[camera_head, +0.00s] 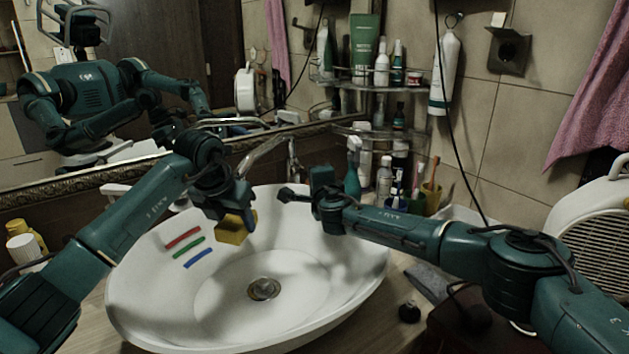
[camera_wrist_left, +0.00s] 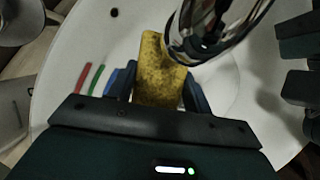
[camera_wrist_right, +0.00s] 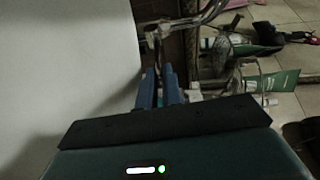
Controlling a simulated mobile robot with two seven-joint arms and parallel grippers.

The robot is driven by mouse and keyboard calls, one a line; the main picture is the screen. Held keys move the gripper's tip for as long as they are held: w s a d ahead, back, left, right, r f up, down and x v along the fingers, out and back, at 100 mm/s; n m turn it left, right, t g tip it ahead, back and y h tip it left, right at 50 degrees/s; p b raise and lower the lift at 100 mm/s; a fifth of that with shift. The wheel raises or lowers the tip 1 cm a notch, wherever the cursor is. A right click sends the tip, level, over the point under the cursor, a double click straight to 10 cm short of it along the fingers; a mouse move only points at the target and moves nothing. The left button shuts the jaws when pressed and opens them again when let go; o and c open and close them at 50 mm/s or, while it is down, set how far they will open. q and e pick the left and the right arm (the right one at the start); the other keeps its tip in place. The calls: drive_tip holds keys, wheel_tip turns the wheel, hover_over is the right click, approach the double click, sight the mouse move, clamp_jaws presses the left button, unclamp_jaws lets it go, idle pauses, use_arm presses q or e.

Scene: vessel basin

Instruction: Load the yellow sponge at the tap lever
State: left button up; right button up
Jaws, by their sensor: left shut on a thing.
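The yellow sponge (camera_head: 236,228) is held by my left gripper (camera_head: 232,212), above the left rear part of the white basin (camera_head: 130,300). In the left wrist view the sponge (camera_wrist_left: 158,75) stands out between the two blue fingers, and the chrome tap (camera_wrist_left: 215,30) covers its upper right edge; I cannot tell whether they touch. In the head view the tap (camera_head: 262,152) arches behind the gripper, its upright lever (camera_head: 292,148) at the right. My right gripper (camera_head: 287,194) points left below the lever. Its fingers (camera_wrist_right: 160,90) look close together with nothing clear between them.
Red (camera_head: 183,238), green (camera_head: 189,247) and blue (camera_head: 199,258) strips lie on the basin's left wall. The drain (camera_head: 263,289) is clear. A mirror (camera_head: 150,60) backs the counter.

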clamp_jaws()
drive_tip(key=shift+w+r, duration=0.15)
drive_tip(key=shift+r, duration=0.55)
drive_tip(key=shift+o, duration=1)
unclamp_jaws()
drive_tip(key=shift+o, duration=0.2)
drive_tip(key=shift+f, duration=0.1)
